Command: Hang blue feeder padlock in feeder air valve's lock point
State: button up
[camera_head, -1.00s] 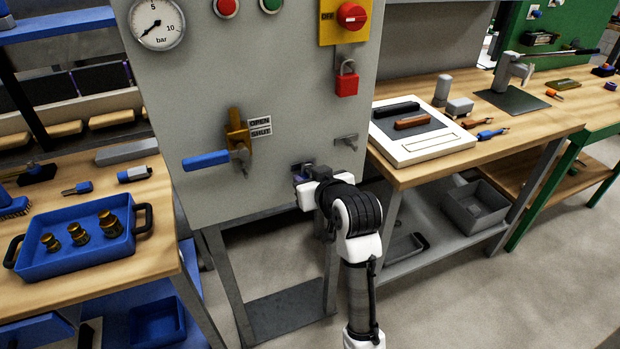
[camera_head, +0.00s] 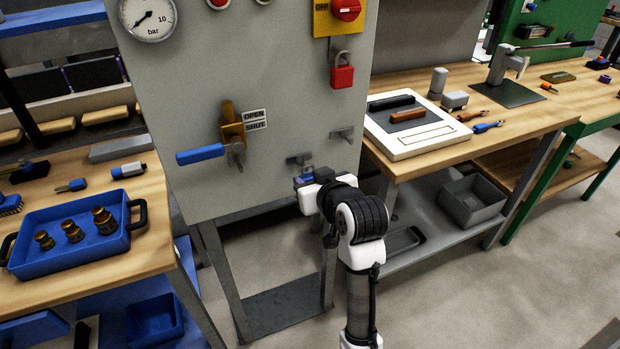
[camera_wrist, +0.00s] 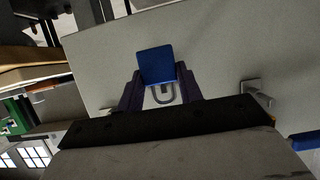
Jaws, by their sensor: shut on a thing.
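The blue padlock (camera_wrist: 156,65) is between the fingers of my gripper (camera_wrist: 160,92) in the wrist view, its grey shackle (camera_wrist: 163,98) pointing toward the palm. In the head view my gripper (camera_head: 304,179) is just below a small bare hook (camera_head: 298,159) on the grey panel, and the padlock is mostly hidden there. The feeder air valve (camera_head: 231,132) is brass, up and left of my gripper, with its blue handle (camera_head: 200,154) pointing left. A grey lug (camera_head: 237,153), probably the lock point, sits below the valve body; its hole cannot be made out.
A second grey hook (camera_head: 342,134) is to the right on the panel. A red padlock (camera_head: 342,76) hangs under the red switch (camera_head: 346,9). A blue tray (camera_head: 75,255) is on the left bench, a white-framed board (camera_head: 425,147) on the right bench. Space before the panel is open.

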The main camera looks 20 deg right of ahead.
jog(key=shift+s, duration=0.15)
jog(key=shift+s, duration=0.95)
dwell(0.4)
jog(key=o, duration=0.4)
jog(key=c, duration=0.3)
